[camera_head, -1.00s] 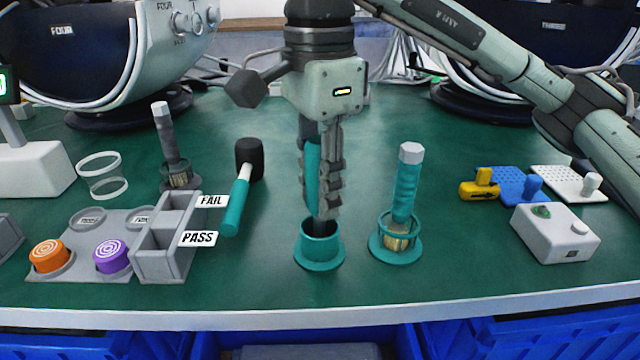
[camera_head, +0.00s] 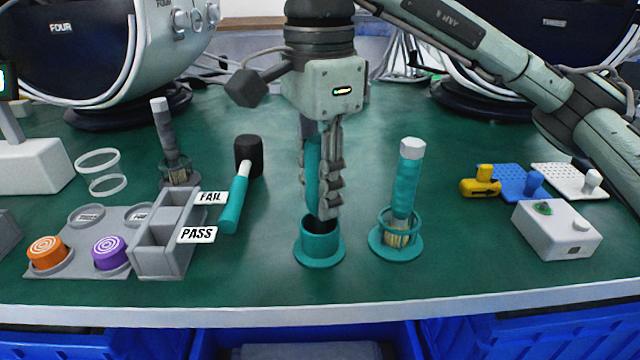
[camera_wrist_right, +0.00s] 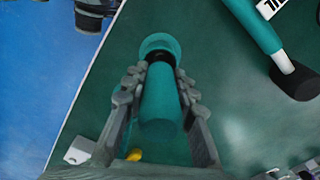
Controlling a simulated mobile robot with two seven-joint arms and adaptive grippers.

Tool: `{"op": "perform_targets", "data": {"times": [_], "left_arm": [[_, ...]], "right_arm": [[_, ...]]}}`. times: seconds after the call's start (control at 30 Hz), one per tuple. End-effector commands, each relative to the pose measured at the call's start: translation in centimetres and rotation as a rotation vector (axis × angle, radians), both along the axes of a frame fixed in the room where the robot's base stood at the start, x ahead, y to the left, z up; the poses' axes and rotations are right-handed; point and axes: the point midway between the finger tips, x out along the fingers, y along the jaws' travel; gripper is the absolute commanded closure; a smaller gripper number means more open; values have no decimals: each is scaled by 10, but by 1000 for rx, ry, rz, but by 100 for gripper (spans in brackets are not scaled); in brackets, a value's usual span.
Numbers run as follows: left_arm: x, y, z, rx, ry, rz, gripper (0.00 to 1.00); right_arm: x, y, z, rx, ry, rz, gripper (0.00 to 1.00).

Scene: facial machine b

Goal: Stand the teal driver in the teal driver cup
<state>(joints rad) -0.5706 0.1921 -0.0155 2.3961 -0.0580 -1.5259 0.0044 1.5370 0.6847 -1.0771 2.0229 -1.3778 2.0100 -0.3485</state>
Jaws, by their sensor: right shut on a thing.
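The teal driver (camera_head: 313,170) is upright between the fingers of my right gripper (camera_head: 324,190), which is shut on it. The driver's lower end is at the mouth of the teal driver cup (camera_head: 320,248), which stands on the green table. Whether the tip is inside the rim is hard to tell. In the right wrist view the teal driver (camera_wrist_right: 160,100) lies between the fingers (camera_wrist_right: 158,85), with the teal cup (camera_wrist_right: 159,43) just beyond its end. My left gripper is not in view.
A teal-handled brush stands in a teal ring holder (camera_head: 397,245) right of the cup. A teal-handled mallet (camera_head: 236,200) lies to the left, beside a grey FAIL/PASS bin (camera_head: 165,262). A white box (camera_head: 556,232) stands at right. The table's front edge is close.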

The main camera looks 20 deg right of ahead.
Motion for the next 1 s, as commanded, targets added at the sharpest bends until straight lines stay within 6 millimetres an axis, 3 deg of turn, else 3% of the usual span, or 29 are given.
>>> {"op": "perform_targets", "data": {"times": [0.13, 0.17, 0.33, 0.73, 1.0], "left_arm": [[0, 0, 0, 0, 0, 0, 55], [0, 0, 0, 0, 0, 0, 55], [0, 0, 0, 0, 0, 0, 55], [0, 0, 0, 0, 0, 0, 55], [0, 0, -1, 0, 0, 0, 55]], "right_arm": [[0, 0, 0, 0, 0, 0, 100], [0, 0, 0, 0, 0, 0, 70], [0, 0, 0, 0, 0, 0, 49], [1, 0, 8, -1, -2, 0, 49], [1, 0, 61, 0, -7, -2, 49]]}}
